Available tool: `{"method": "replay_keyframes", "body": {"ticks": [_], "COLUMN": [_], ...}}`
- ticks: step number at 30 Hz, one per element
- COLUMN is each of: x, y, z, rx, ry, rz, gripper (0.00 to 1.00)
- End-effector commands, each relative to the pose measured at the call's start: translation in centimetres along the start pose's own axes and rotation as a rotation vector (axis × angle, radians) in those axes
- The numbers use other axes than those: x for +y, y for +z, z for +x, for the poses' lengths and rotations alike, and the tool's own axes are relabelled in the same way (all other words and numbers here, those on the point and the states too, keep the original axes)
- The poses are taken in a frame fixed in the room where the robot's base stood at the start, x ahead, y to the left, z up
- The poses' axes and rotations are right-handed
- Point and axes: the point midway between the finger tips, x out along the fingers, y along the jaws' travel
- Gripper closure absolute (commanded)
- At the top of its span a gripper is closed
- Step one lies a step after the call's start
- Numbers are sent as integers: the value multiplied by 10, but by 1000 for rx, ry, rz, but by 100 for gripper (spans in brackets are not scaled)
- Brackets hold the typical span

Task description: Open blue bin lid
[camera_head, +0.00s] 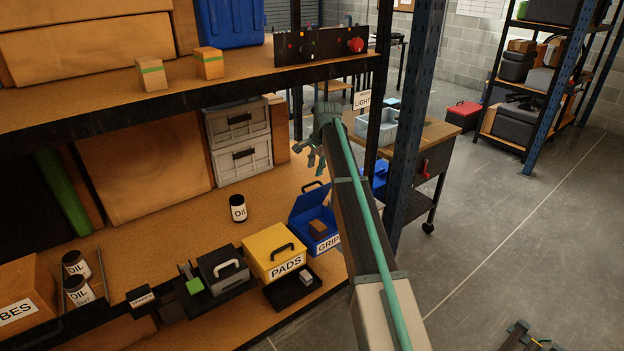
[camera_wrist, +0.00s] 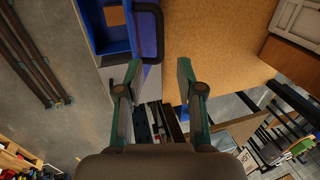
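The blue bin labelled GRIPS (camera_head: 326,243) stands at the right end of the middle shelf. Its blue lid (camera_head: 308,203) is raised and tilted back, with a dark handle at its top. A small brown box (camera_head: 317,227) shows inside. My gripper (camera_head: 311,163) is above and behind the bin, apart from the lid. In the wrist view, my gripper (camera_wrist: 159,72) is open with nothing between the fingers. The bin (camera_wrist: 98,42) is at the upper left there, and the lid (camera_wrist: 147,38) with its handle is just beyond the left finger, apparently not touching it.
A yellow PADS bin (camera_head: 272,252) stands left of the blue bin, beside a grey bin (camera_head: 222,267). An OIL can (camera_head: 238,208) stands behind them. The upper shelf (camera_head: 215,85) and a blue rack post (camera_head: 410,120) are close to my arm.

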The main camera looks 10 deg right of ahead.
Motion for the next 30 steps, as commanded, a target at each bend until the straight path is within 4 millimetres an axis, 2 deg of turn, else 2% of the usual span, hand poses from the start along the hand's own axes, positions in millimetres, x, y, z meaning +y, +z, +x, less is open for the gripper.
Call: {"method": "replay_keyframes", "body": {"ticks": [6,12,16,24,25,30], "x": [0,0,0,0,0,0], "y": [0,0,1,1,1,1], "z": [37,60,67,68,68,68], "rx": [-1,-1,-1,-1,-1,-1], "ry": [1,-1,0,-1,-1,-1], "rz": [1,1,1,1,1,1], "gripper": [63,63,63,63,64,93]}}
